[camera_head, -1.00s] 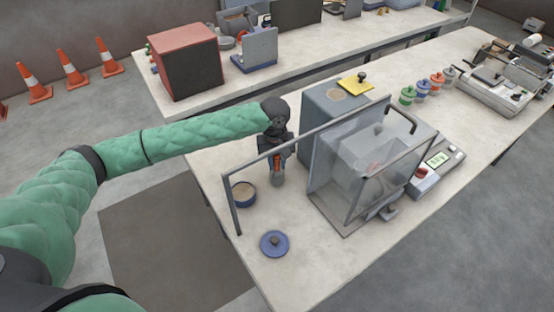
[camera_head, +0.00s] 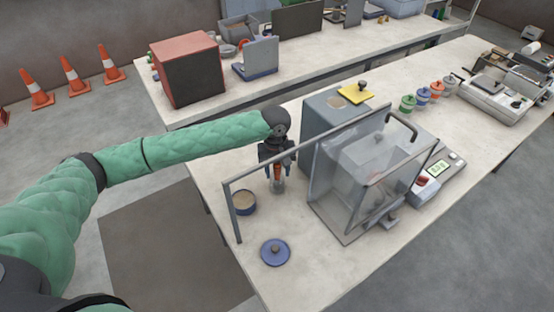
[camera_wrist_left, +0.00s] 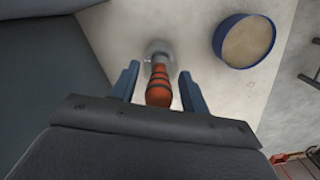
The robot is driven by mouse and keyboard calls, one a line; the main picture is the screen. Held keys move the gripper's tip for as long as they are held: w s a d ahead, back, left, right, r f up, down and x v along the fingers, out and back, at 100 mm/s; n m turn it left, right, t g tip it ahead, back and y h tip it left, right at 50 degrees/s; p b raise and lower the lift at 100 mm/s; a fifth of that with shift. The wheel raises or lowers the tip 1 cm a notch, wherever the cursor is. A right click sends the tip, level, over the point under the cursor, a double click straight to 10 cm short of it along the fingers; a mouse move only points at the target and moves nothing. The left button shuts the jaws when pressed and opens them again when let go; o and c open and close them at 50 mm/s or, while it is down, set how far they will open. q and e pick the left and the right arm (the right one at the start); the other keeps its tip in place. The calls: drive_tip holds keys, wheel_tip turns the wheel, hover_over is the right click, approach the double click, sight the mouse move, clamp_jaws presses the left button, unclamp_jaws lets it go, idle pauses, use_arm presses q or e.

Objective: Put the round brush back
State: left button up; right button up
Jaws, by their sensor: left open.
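The round brush (camera_head: 277,173) has an orange handle with dark rings and a grey lower end. It stands about upright at the bench, left of the grey machine; I cannot tell whether its lower end sits in a holder. My left gripper (camera_head: 278,172) is above it, pointing down and open, with a finger on each side of the handle. In the left wrist view, the brush (camera_wrist_left: 159,85) lies between the two blue fingertips (camera_wrist_left: 160,88), with gaps on both sides. Its grey end is partly hidden behind the handle. My right gripper is not in view.
A blue bowl with tan contents (camera_head: 244,202) stands just left of the brush. A blue lid (camera_head: 275,252) lies nearer the front. A metal frame bar (camera_head: 265,171) and a clear guard (camera_head: 340,170) are close to the gripper. Several coloured-lidded jars (camera_head: 423,96) stand farther right.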

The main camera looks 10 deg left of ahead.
use_arm(q)
wheel_tip(320, 180, up, 4)
drive_tip(key=shift+w+a+f+b, duration=0.1)
drive_tip(key=shift+w+b, duration=0.05)
drive_tip(key=shift+b, duration=0.85)
wheel_tip(320, 180, up, 7)
drive_tip(key=shift+w+a+f+b, duration=0.15)
drive_tip(key=shift+b, duration=0.9)
drive_tip(key=shift+r, duration=0.7)
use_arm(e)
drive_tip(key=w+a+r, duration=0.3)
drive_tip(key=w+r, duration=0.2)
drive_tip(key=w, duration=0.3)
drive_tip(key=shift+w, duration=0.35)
